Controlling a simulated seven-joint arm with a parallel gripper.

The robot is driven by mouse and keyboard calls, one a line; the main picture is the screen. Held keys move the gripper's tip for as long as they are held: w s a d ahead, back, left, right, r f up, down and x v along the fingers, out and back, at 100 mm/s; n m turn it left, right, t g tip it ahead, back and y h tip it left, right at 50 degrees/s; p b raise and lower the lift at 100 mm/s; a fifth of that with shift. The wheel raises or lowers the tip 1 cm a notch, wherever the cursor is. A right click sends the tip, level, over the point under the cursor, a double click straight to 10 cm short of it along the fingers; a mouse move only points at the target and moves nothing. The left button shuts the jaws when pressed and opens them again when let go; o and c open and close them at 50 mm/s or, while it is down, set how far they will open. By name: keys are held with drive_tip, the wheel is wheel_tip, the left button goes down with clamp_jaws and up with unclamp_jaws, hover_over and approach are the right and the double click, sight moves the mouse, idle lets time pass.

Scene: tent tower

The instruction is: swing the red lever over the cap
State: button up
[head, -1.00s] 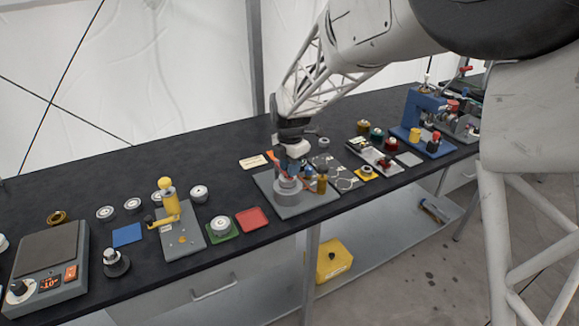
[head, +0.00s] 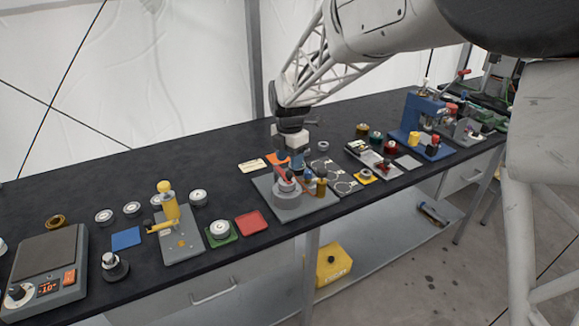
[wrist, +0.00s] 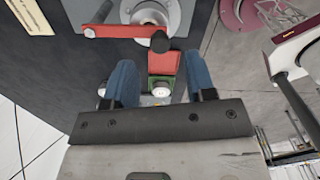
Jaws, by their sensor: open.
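The red lever (wrist: 120,31) lies across the lower side of the silver round cap (wrist: 150,14) in the wrist view. Its pivot is at the left and a black knob (wrist: 160,41) is at its right end. I cannot tell how fully it covers the cap. In the head view the lever (head: 283,173) is small, above the grey round fixture (head: 288,199). My gripper (wrist: 159,66) is open, with blue fingers apart and nothing between them. The knob shows just beyond the fingertips. In the head view my gripper (head: 288,163) is right above the fixture.
A brass post (head: 321,187) stands right of the fixture on the same grey plate. A red pad (head: 252,223) and a green pad with a round white part (head: 219,231) lie to the left. A yellow-handled press (head: 171,215) stands farther left.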

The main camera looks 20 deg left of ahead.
drive_tip(key=shift+r, duration=1.9)
drive_tip(key=shift+s+d+r, duration=0.1)
drive_tip(key=shift+d+r, duration=0.1)
drive_tip(key=shift+d, duration=0.2)
drive_tip(key=s+d+r+m, duration=0.2)
drive_tip(key=s+d+m, duration=0.25)
drive_tip(key=d, duration=0.35)
drive_tip(key=s+d+r+m+t, duration=0.1)
drive_tip(key=s+d+r+m, duration=0.3)
drive_tip(key=d, duration=0.4)
drive_tip(key=s+d+r+m, duration=0.1)
drive_tip(key=s+d+m, duration=0.45)
drive_tip(key=d, duration=0.35)
drive_tip(key=s+d+f+m, duration=0.2)
drive_tip(key=s+d+m, duration=0.5)
drive_tip(key=s, duration=0.3)
drive_tip(key=s+d+f+m+t, duration=0.1)
drive_tip(key=s+d+m, duration=0.6)
drive_tip(key=s+m, duration=0.2)
drive_tip(key=shift+s+d+f+t, duration=0.15)
drive_tip(key=shift+s+f+t, duration=0.2)
drive_tip(key=shift+s, duration=0.55)
